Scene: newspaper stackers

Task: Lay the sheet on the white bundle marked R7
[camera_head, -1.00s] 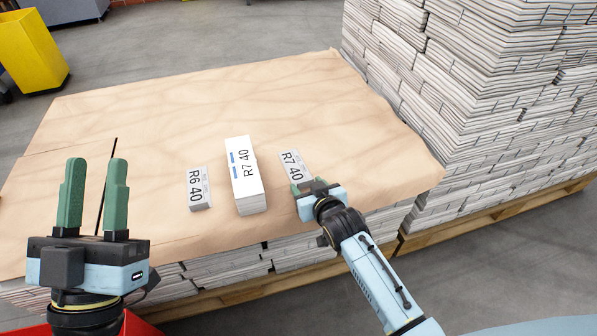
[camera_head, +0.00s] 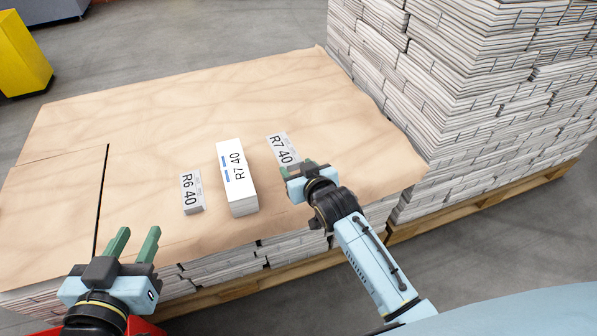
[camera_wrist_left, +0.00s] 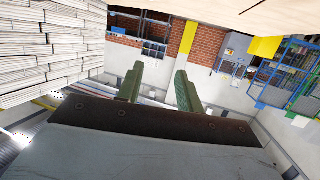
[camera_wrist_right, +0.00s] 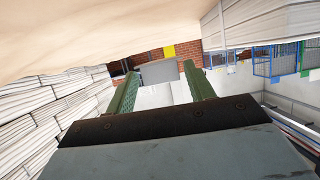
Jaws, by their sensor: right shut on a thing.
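The white bundle marked R7 40 (camera_head: 237,178) sits on the brown paper cover near its front edge, with blue marks on its top. A thin grey sheet, also marked R7 40 (camera_head: 282,148), is to its right. My right gripper (camera_head: 297,171) is shut on the sheet's near end. In the right wrist view, the grey sheet (camera_wrist_right: 159,72) shows between the fingertips. It appears raised off the cover and apart from the white bundle. My left gripper (camera_head: 133,246) is open and empty at the front left, also in the left wrist view (camera_wrist_left: 158,87).
A grey piece marked R6 40 (camera_head: 191,191) lies left of the white bundle. The brown cover (camera_head: 180,115) is clear behind them. A tall newspaper stack (camera_head: 470,100) on a pallet stands at the right. A yellow bin (camera_head: 20,60) is far left.

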